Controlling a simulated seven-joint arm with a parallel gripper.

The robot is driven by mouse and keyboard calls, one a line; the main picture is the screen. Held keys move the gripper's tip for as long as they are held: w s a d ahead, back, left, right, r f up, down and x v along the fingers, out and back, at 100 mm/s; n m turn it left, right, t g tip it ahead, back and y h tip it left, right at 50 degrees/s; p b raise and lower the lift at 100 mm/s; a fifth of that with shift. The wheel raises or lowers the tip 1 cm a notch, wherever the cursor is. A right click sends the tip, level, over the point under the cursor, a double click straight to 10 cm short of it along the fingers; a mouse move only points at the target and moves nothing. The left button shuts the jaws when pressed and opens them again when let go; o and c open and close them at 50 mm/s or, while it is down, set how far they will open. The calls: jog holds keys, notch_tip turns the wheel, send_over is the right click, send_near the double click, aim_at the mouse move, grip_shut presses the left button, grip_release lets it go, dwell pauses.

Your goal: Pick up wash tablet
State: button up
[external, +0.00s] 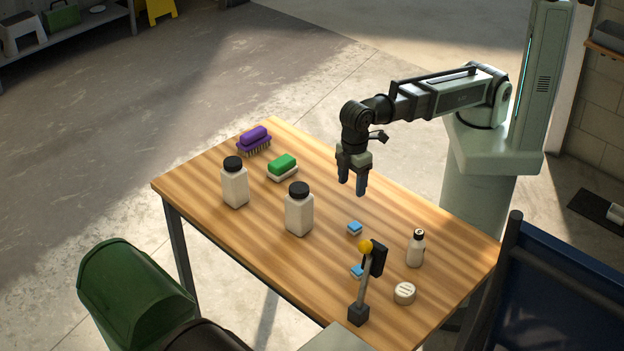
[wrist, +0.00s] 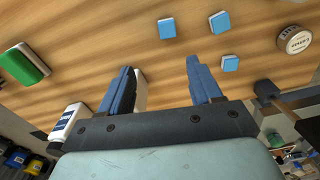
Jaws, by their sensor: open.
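The wash tablets look like small blue-and-white blocks lying on the wooden table. In the external view one tablet (external: 355,228) lies near the table's middle right, and another (external: 357,271) is partly hidden by a post. The wrist view shows three: one at top centre (wrist: 166,28), one to its right (wrist: 219,22) and one lower right (wrist: 230,63). My gripper (external: 353,190) is open and empty, pointing down above the table, up and left of the tablets in the external view. Its spread fingers (wrist: 160,68) also show in the wrist view, with nothing between them.
Two white bottles with black caps (external: 235,185) (external: 299,212) stand left of the tablets. A small bottle (external: 415,250) and a round tin (external: 404,293) are to the right.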

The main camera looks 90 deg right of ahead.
aim_at(355, 225)
jog(key=shift+s+a+f, duration=0.15)
jog(key=shift+s+f, duration=0.1)
jog(key=shift+f, duration=2.05)
jog(key=shift+s+a+f, duration=0.2)
jog(key=shift+f, duration=2.05)
jog(key=shift+s+a+f, duration=0.15)
jog(key=shift+s+f, duration=0.1)
jog(key=shift+f, duration=2.05)
jog(key=c, duration=1.1)
jog(key=shift+r, duration=0.1)
